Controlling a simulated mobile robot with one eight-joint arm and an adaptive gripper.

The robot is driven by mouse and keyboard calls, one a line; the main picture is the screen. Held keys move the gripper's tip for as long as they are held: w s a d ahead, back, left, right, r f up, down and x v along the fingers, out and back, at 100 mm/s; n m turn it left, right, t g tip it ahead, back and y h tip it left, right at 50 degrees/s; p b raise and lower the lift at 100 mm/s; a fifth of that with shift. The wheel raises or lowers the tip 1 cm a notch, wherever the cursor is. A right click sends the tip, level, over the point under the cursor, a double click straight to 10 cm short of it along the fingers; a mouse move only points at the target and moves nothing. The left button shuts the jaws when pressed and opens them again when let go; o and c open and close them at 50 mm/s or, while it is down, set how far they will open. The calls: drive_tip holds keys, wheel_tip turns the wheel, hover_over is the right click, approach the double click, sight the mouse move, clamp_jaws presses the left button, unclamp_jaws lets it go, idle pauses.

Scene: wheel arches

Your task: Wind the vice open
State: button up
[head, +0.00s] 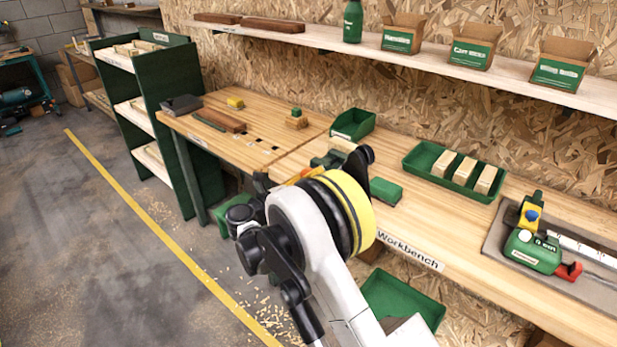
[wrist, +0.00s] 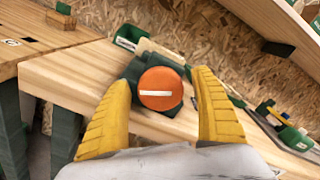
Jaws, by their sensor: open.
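The vice (wrist: 141,68) is dark green and sits at the bench's front edge in the wrist view. An orange round knob with a white bar (wrist: 161,88) faces the camera in front of it. My gripper (wrist: 160,98) is open, with one yellow finger on each side of the knob. A gap shows between each finger and the knob, so I see no contact. In the head view, my arm hides most of the vice (head: 338,148) and my fingertips. Whether the vice jaws are apart cannot be told.
The workbench (head: 480,262) runs along a chipboard wall. A green tray (head: 425,157) of wooden blocks and a green tool (head: 533,250) on a grey mat stand to the right. A green bin (head: 402,303) is below the bench. A shelf (head: 340,40) overhangs the back.

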drive_tip(key=c, duration=1.2)
drive_tip(key=shift+n, duration=0.3)
